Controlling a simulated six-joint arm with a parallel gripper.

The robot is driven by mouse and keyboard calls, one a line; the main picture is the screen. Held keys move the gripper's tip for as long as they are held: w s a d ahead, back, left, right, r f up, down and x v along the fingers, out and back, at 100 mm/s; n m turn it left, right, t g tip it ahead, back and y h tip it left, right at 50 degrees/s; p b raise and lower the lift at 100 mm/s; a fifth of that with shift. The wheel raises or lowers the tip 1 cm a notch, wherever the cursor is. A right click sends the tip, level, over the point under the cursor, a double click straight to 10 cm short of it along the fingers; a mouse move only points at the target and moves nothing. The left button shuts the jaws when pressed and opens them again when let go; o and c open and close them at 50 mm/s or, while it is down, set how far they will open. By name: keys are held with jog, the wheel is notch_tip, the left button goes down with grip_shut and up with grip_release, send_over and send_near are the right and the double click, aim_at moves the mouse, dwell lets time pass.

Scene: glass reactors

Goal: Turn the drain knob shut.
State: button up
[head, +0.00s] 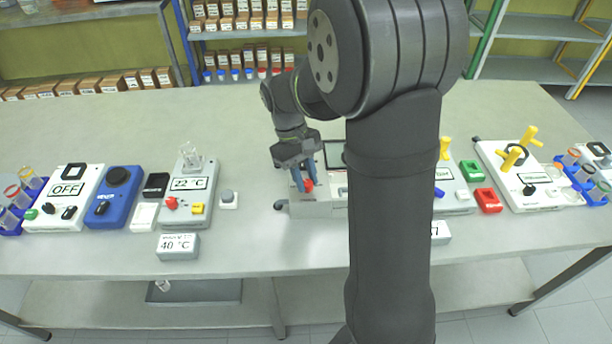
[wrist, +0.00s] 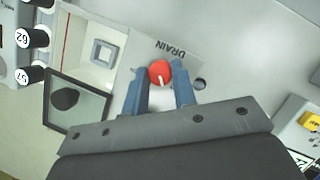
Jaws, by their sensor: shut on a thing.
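The drain knob (wrist: 159,73) is a round red knob with a white line on it, next to the printed word DRAIN on a white panel (wrist: 128,65). In the head view the knob (head: 308,185) is at the front left of the white device behind my arm. My gripper (wrist: 160,84) has its two blue fingers on either side of the knob, shut on it. In the head view my gripper (head: 303,184) points down at the knob. The white line runs nearly along the fingers in the wrist view. The drain outlet is not clearly visible.
To the left stand a device reading 22 °C (head: 190,184), a sign reading 40 °C (head: 178,246) and a blue device (head: 114,196). To the right are green (head: 471,170) and red (head: 488,200) blocks and yellow-handled equipment (head: 513,158). The table front is mostly clear.

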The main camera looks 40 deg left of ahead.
jog(key=shift+n+t, duration=0.4)
jog(key=shift+n, duration=0.4)
jog(key=o, duration=1)
jog(key=v, duration=1.7)
jog(key=shift+r, duration=0.2)
jog(key=shift+s, duration=0.1)
jog(key=x, duration=1.7)
jog(key=shift+f, duration=0.25)
